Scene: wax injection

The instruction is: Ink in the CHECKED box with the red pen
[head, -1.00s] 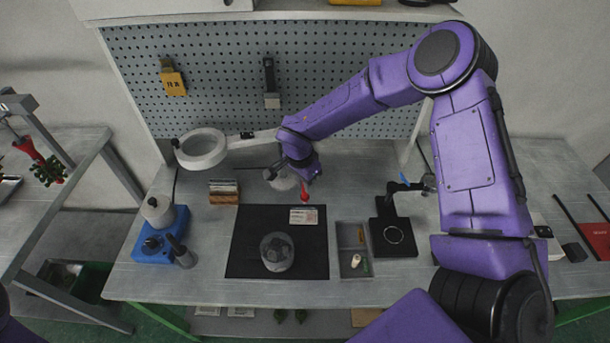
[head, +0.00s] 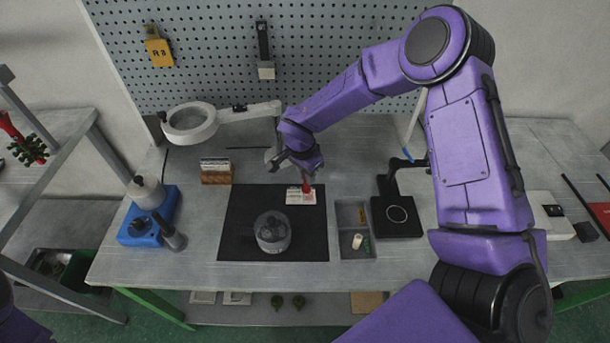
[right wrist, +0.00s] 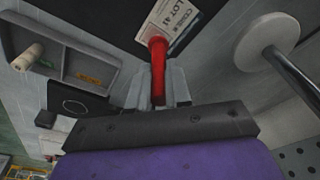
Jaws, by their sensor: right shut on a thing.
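My right gripper (head: 301,171) is shut on the red pen (head: 306,187), which points down over the white card (head: 294,198) at the back right of the black mat (head: 232,243). In the right wrist view the red pen (right wrist: 158,62) sticks out from between the fingers (right wrist: 158,88), and its end overlaps the edge of the printed card (right wrist: 168,22). I cannot tell whether the tip touches the card. The CHECKED box cannot be made out; the pen hides part of the card. My left gripper is not in view.
A round clear container (head: 272,233) stands on the mat in front of the card. A grey divided tray (head: 341,246) lies to the right, then a black stand (head: 408,226). A ring magnifier (head: 190,122) stands behind left, near a wooden card block (head: 216,178).

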